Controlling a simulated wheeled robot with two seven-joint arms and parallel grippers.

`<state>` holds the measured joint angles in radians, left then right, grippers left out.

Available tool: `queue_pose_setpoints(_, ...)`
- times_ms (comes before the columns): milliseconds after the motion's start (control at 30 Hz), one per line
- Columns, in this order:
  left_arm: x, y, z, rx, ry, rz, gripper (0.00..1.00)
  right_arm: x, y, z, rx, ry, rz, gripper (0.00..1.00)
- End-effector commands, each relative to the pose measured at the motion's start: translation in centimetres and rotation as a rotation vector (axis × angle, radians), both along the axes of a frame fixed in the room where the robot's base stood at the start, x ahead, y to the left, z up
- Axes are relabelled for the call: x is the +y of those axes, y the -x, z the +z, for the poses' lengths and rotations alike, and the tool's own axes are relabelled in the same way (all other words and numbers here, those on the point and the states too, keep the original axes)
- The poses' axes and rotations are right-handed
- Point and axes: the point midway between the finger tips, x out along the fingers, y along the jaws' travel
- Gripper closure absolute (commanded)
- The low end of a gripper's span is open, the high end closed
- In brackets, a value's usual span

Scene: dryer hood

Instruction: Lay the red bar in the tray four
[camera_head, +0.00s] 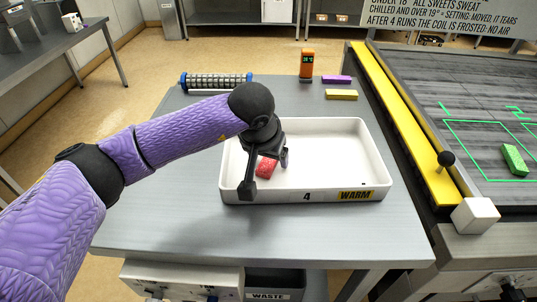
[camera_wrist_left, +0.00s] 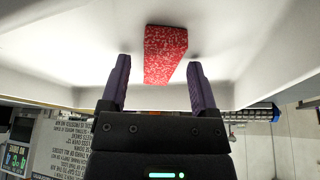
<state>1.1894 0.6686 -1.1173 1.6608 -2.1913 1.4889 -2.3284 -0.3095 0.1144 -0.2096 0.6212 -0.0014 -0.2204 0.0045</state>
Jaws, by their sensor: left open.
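The red bar (camera_head: 267,167) lies in the left part of the white tray four (camera_head: 345,192), which is marked "4" and "WARM" on its front wall. My left gripper (camera_head: 267,175) reaches into the tray over the bar, with its fingers apart. In the left wrist view the speckled red bar (camera_wrist_left: 165,55) lies just beyond and between the two open fingertips (camera_wrist_left: 158,75), and the fingers do not press on it. Part of the bar is hidden by the gripper in the head view. My right gripper is not in view.
A yellow bar (camera_head: 341,95), a purple bar (camera_head: 336,79), an orange display device (camera_head: 306,64) and a roller (camera_head: 216,82) are behind the tray. To the right is a dark board (camera_head: 470,110) with a green bar (camera_head: 514,159) and a white cube (camera_head: 475,216). The tray's right half is empty.

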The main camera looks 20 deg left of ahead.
Motion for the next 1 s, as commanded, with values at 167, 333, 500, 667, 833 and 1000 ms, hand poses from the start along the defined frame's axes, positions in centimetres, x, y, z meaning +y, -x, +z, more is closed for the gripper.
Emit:
queue_pose_setpoints(167, 0.1, 0.9, 3.1, -0.006, 0.000, -0.001, 0.22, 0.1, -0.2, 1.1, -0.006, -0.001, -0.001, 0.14)
queue_pose_setpoints(333, 0.1, 2.8, 7.7, -0.006, 0.000, -0.001, 0.22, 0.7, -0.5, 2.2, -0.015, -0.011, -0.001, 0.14)
queue_pose_setpoints(500, 0.2, 4.2, 10.7, -0.004, 0.000, -0.001, 0.22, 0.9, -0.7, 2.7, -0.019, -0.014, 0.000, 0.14)
queue_pose_setpoints(667, 0.2, 4.6, 11.4, -0.001, 0.000, 0.001, 0.22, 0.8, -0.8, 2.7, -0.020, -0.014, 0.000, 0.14)
queue_pose_setpoints(833, 0.2, 4.6, 11.4, 0.000, -0.001, 0.001, 0.22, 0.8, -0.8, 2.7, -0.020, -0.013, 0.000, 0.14)
queue_pose_setpoints(1000, 0.2, 4.6, 11.3, 0.000, -0.001, 0.000, 0.22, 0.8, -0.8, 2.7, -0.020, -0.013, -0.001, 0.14)
